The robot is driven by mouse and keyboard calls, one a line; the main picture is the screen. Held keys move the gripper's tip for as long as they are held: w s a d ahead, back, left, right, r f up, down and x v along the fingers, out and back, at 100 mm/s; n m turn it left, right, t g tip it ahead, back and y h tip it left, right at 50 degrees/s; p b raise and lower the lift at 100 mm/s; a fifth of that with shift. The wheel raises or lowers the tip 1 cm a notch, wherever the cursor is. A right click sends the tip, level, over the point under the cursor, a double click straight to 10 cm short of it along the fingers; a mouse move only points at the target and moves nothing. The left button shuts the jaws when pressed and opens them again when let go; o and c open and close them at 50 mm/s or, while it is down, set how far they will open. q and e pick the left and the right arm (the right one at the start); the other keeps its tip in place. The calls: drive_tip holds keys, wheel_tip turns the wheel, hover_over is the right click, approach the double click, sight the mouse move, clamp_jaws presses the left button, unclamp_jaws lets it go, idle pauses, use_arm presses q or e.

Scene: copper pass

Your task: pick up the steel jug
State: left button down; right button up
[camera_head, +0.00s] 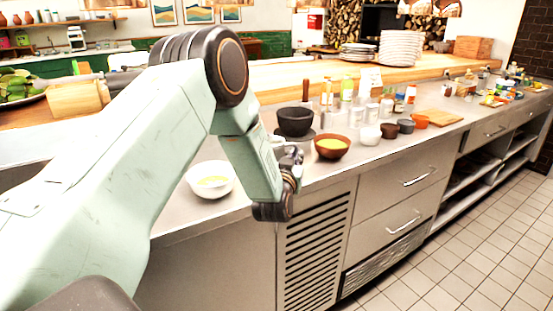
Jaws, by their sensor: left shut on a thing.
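My left arm comes in from the left and crosses the steel counter. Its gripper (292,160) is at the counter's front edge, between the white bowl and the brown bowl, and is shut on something. A small piece of a pale, metallic thing (278,142) shows just behind the gripper. It looks like the steel jug, but the arm and gripper hide most of it. I cannot tell whether it stands on the counter or is raised. My right gripper is not in view.
A white bowl (211,180) with yellow contents stands left of the gripper. A brown bowl (331,146) with yellow contents and a dark mortar (295,121) are close by. Several small cups and jars stand farther right. A wooden board (437,118) lies beyond them. The tiled floor is clear.

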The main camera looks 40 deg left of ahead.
use_arm(q)
drive_tip(key=shift+d+r, duration=0.1)
drive_tip(key=shift+r, duration=0.1)
drive_tip(key=shift+r, duration=0.1)
